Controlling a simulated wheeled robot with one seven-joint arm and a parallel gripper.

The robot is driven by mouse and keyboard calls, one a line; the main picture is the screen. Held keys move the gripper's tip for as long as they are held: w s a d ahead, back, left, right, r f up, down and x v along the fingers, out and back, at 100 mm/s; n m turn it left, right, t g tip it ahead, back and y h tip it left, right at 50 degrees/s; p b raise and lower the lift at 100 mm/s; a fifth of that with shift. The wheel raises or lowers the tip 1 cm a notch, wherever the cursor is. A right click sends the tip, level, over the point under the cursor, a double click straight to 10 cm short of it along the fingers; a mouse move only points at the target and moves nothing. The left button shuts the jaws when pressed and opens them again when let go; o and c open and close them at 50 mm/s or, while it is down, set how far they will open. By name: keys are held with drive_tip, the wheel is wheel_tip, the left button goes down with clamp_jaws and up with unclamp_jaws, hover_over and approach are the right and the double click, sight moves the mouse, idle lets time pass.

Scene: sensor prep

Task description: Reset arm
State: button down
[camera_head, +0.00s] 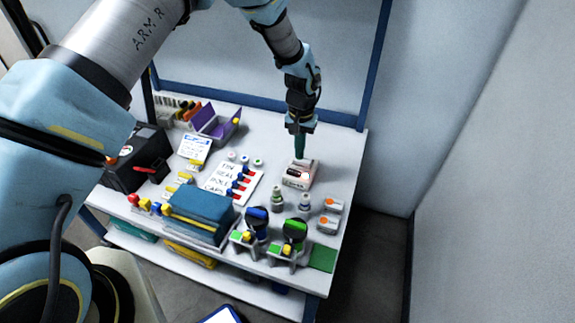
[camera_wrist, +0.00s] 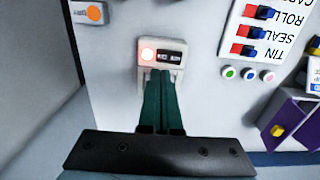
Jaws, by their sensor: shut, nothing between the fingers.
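My gripper (camera_head: 299,150) is over the right part of the white table (camera_head: 345,150), pointing down. Its two green fingers (camera_wrist: 163,100) are together with nothing between them in the wrist view. The fingertips are at a small white device (camera_head: 301,175) with a dark display and a lit orange-red round spot. The device also shows in the wrist view (camera_wrist: 148,72), just past the fingertips. I cannot tell whether the fingers touch it. My arm reaches across from the left in the head view.
A labelled card (camera_head: 228,184) with red and blue pieces lies left of the device. Small bottles (camera_head: 277,198), blue and green tools in holders (camera_head: 257,222) and orange-marked white boxes (camera_head: 328,223) stand in front. A purple bin (camera_head: 212,127) is at the back. A wall is at the right.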

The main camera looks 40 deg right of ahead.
drive_tip(key=shift+w, duration=0.1)
drive_tip(key=w+a+r+n, duration=0.2)
drive_tip(key=w+a+r, duration=0.25)
drive_tip(key=a, duration=0.45)
drive_tip(key=w+a+r+n, duration=0.1)
drive_tip(key=w+a+r, duration=0.4)
drive_tip(key=a, duration=0.4)
drive_tip(key=w+a+r+n, duration=0.25)
drive_tip(key=a+r, duration=0.35)
drive_tip(key=a, duration=0.3)
drive_tip(key=s+a+r+n, duration=0.2)
drive_tip(key=s+a+r, duration=0.1)
drive_tip(key=a, duration=0.8)
drive_tip(key=s+a+r+n+t, duration=0.1)
drive_tip(key=s+a, duration=0.4)
drive_tip(key=a, duration=0.6)
wheel_tip(320, 180, up, 3)
drive_tip(key=shift+s+f+n+t, duration=0.15)
drive_tip(key=shift+n+t, duration=0.15)
drive_tip(key=shift+n, duration=0.55)
